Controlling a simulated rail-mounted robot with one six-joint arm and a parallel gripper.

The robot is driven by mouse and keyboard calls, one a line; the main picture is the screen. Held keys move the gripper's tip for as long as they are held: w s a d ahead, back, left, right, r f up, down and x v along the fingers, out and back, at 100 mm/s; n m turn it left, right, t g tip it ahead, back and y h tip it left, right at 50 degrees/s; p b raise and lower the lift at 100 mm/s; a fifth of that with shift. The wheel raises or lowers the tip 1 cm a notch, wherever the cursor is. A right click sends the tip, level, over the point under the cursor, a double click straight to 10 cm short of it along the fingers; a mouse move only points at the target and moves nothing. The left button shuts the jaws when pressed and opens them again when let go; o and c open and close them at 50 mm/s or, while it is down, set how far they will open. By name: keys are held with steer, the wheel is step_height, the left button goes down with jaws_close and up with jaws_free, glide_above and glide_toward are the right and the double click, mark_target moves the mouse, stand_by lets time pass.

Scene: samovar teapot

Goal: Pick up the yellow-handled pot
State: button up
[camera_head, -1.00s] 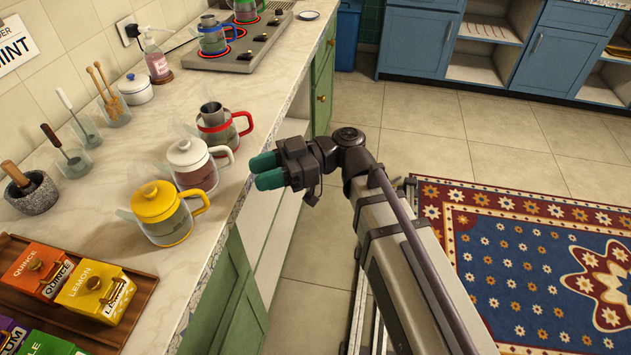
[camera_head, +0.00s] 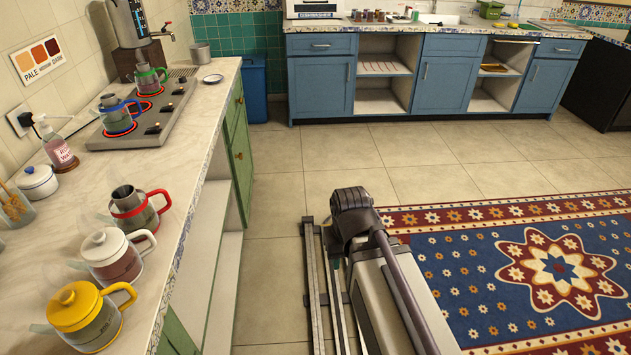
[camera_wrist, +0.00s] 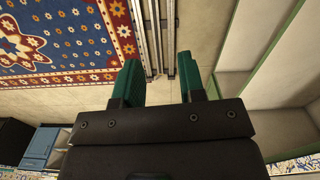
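The yellow-handled pot (camera_head: 88,318) is a glass pot with a yellow lid and yellow handle. It stands upright on the marble counter at the lower left of the head view, with its handle pointing right. My gripper (camera_wrist: 160,82) shows in the wrist view with its two green fingers apart and nothing between them. It is over the floor, away from the pot. The pot is not in the wrist view. In the head view my arm hides most of the gripper.
A white-handled pot (camera_head: 113,256) and a red-handled pot (camera_head: 138,212) stand in a row behind the yellow one. Blue-handled (camera_head: 117,117) and green-handled (camera_head: 150,80) pots sit on the stove (camera_head: 170,115). Open shelves (camera_head: 212,235) lie below the counter. Floor and rug (camera_head: 540,265) are clear.

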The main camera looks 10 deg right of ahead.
step_height(320, 180, up, 16)
steer(key=p, duration=1.3)
steer(key=shift+o, duration=0.7)
steer(key=shift+f, duration=0.45)
steer(key=o, duration=1)
